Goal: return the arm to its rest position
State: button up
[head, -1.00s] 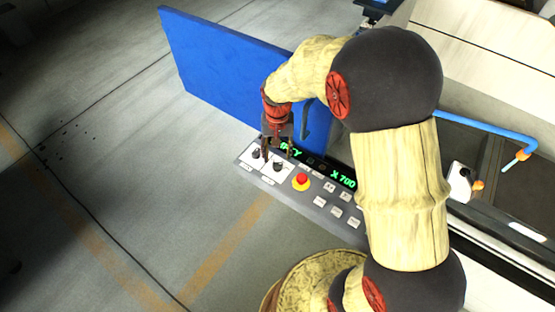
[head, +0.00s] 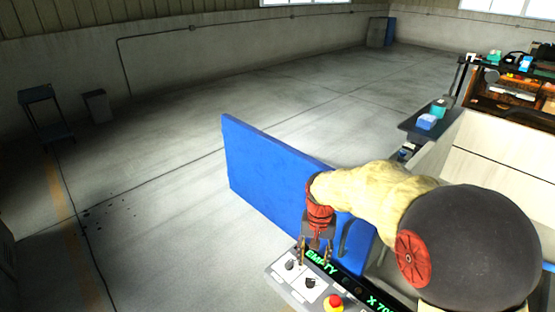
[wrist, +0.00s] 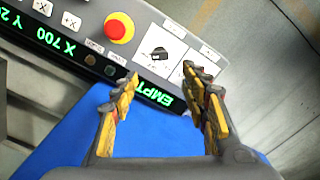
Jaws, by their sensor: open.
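My gripper (head: 315,252) hangs over the end of a grey control panel (head: 281,268), fingers pointing down. In the wrist view my gripper (wrist: 162,105) is open and nothing is between its fingers. The panel carries a black rotary knob (wrist: 159,54) on a white plate, a second knob partly hidden behind a finger, and a red emergency button (wrist: 119,28) on yellow. A display (wrist: 52,40) reads EMPTY and X 700 in green. My arm is bent, reaching out over the panel; whether a finger touches the panel I cannot tell.
A blue door panel (head: 270,180) stands upright just behind my gripper, with a dark handle near it. The white machine body (head: 495,165) is at right. A tray with small boxes (head: 427,122) is farther back. Open concrete floor lies to the left.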

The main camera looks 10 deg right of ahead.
jog(key=s+r+n+t, duration=0.4)
jog(key=s+r+t, duration=0.1)
jog(key=s+r, duration=1.3)
jog(key=s, duration=0.4)
jog(key=shift+r+t, duration=0.15)
jog(key=shift+t, duration=0.15)
jog(key=shift+w+d, duration=0.1)
jog(key=shift+c, duration=0.6)
